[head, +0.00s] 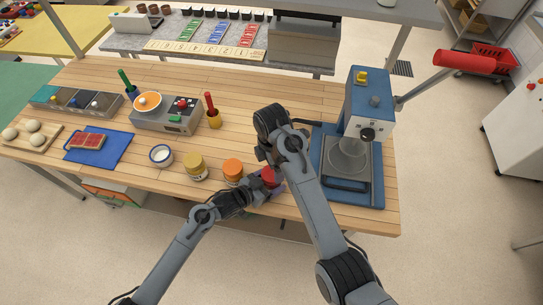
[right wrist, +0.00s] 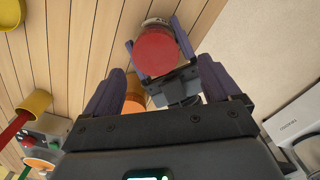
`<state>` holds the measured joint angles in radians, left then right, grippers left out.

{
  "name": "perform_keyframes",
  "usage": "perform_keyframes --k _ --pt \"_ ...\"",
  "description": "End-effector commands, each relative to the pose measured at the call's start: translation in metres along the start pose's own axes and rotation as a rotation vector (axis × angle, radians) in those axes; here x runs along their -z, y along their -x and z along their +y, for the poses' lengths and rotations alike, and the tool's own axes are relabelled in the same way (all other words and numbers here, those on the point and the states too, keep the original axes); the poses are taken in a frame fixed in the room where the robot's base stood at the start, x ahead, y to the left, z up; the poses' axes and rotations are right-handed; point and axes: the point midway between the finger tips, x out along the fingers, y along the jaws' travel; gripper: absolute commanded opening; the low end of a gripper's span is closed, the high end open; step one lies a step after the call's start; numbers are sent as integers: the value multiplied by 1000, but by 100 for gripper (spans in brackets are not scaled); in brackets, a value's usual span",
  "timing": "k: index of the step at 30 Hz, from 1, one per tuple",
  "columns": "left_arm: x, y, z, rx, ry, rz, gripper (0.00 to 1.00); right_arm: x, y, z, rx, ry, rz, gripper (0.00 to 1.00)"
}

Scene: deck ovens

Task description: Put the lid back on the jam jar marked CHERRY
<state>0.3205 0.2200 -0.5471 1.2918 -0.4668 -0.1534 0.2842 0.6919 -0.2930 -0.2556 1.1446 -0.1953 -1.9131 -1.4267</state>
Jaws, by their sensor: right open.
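A red-topped jar (right wrist: 155,52) stands at the front of the wooden table, and its red top shows in the head view (head: 268,176). My left gripper (head: 270,186) has its purple fingers on both sides of this jar and appears shut on it. My right gripper (right wrist: 160,80) is open and empty, pointing down above the jar. An orange-lidded jar (head: 232,170) and a yellow-lidded jar (head: 195,167) stand to the left of it. The orange one also shows partly in the right wrist view (right wrist: 134,97). I cannot read any jar label.
A white bowl (head: 160,155) stands left of the jars. A blue-grey press-like machine (head: 368,110) stands to the right of my right arm. A control box (head: 170,120) and a red-handled tool in a yellow cup (head: 214,120) are behind. The table's front edge is close.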

Motion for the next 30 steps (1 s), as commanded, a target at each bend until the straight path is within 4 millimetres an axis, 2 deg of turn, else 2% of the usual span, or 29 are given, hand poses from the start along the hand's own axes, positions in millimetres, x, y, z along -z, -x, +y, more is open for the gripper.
perform_keyframes --k 6,13,18,30 --pt "-1 0 0 1 0 -1 0 0 10 -1 1 348 -1 90" --pt "-1 0 -1 1 0 -1 0 0 24 1 -9 567 0 90" --pt "-1 0 0 1 0 -1 0 1 32 4 -25 562 4 90" --pt "-1 0 0 1 0 -1 0 0 27 4 -23 559 4 90"
